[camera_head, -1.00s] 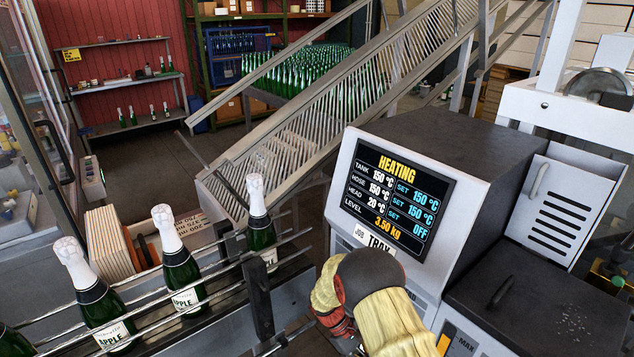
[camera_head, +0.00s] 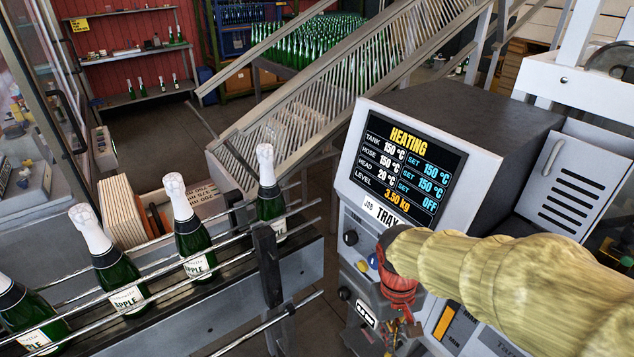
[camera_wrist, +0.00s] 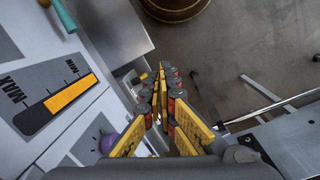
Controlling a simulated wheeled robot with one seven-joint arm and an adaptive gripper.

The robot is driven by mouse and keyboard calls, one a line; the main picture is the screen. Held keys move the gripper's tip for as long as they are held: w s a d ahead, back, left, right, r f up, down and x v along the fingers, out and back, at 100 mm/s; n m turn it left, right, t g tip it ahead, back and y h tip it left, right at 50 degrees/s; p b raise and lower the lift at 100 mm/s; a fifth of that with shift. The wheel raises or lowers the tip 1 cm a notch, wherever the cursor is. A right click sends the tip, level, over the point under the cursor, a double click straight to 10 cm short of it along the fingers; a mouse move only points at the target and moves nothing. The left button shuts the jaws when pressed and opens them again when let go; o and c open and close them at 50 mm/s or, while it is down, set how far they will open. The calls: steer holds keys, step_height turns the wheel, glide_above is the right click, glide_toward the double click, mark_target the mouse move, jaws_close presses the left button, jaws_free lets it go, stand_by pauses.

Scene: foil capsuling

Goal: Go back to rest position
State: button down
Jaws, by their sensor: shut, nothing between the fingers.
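My arm in its pale yellow cover reaches in from the right in the head view. My gripper (camera_head: 402,330) hangs below its red wrist part, in front of the heating machine's control panel. In the wrist view my gripper (camera_wrist: 166,72) shows its yellow and dark fingers closed together at the tips, with nothing between them. The heating machine (camera_head: 455,160) has a lit screen (camera_head: 405,168) reading HEATING, with tank and hose at 150 °C and head at 20 °C. Knobs and buttons sit beside and below the wrist; my arm hides part of the panel.
Green bottles with white tops, such as one bottle (camera_head: 191,240), stand between the rails of a conveyor (camera_head: 215,315) at left. A slatted ramp (camera_head: 320,80) rises behind. In the wrist view, a MAX/MIN level gauge (camera_wrist: 70,100) is close at left; grey floor (camera_wrist: 240,50) lies beyond the fingertips.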

steer(key=s+d+r+m+t, duration=0.1)
steer(key=s+r+t, duration=0.2)
steer(key=r, duration=0.4)
steer(key=s+d+r+m+t+y, duration=0.1)
steer(key=s+d+r+t, duration=0.1)
steer(key=s+r, duration=0.3)
step_height(320, 180, up, 3)
steer(key=shift+f+t, duration=0.2)
steer(key=shift+t, duration=0.5)
steer(key=shift+s, duration=0.1)
